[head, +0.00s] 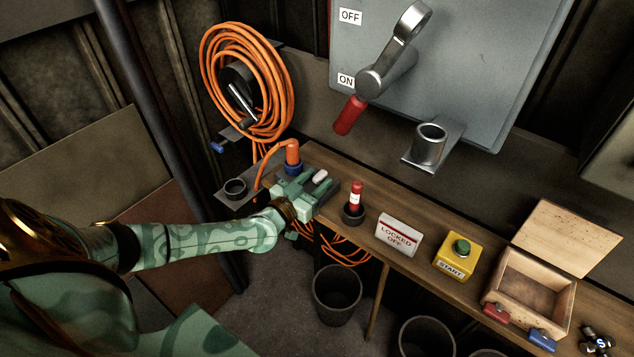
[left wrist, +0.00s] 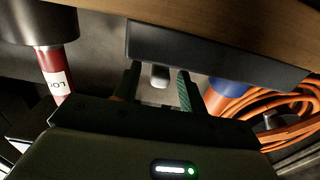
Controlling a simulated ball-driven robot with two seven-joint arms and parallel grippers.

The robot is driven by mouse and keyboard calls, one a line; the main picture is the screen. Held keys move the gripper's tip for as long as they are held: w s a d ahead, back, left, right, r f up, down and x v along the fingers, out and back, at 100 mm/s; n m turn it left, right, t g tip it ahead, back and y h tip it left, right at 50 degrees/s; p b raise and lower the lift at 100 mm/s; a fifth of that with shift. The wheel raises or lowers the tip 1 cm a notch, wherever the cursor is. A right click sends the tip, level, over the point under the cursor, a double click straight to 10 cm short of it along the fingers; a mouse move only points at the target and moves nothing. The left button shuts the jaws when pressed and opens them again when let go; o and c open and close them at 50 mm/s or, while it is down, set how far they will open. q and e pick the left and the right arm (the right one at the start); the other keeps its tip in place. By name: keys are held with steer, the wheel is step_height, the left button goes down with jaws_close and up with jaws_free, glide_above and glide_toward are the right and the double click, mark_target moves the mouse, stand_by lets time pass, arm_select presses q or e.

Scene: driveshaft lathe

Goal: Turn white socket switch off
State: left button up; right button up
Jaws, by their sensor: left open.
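The white socket switch (head: 320,176) is a small pale lever on a dark socket box (head: 327,192) on the bench, beside the blue and orange plug. In the left wrist view the pale switch (left wrist: 159,76) shows between the two fingers, below the dark box (left wrist: 215,57). My left gripper (head: 313,185) is open around or just in front of the switch. I cannot tell whether the fingers touch it. The switch's exact position, on or off, is unclear. My right gripper is not in view.
An orange plug (head: 292,153) with cable stands left of the socket. A red-topped post (head: 355,200), a "LOCKED OFF" sign (head: 397,235), a yellow START button box (head: 461,257) and an open wooden box (head: 535,285) line the bench. A grey panel with a lever (head: 400,50) hangs above.

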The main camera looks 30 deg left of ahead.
arm_select(q)
steer(key=shift+w, duration=0.35)
jaws_close()
steer(key=shift+a+f+m+h+b, duration=0.1)
steer(key=shift+f+m+h+b, duration=0.15)
steer(key=shift+h+b, duration=0.45)
steer(key=m+g+h+b, duration=0.1)
steer(key=h+b, duration=0.1)
steer(key=b, duration=0.1)
steer(key=m+h+b, duration=0.2)
steer(key=b, duration=0.2)
steer(key=m+g+h+b, duration=0.1)
steer(key=h+b, duration=0.1)
steer(key=b, duration=0.2)
steer(key=shift+w+a+f+m+g+h, duration=0.1)
steer(key=shift+a+f+m+g+h, duration=0.05)
steer(key=shift+a+m+g+h, duration=0.2)
steer(key=shift+m+h+b, duration=0.3)
steer(key=shift+h+b, duration=0.05)
steer(key=shift+b, duration=0.3)
steer(key=shift+r+g, duration=0.25)
steer(key=shift+r, duration=0.1)
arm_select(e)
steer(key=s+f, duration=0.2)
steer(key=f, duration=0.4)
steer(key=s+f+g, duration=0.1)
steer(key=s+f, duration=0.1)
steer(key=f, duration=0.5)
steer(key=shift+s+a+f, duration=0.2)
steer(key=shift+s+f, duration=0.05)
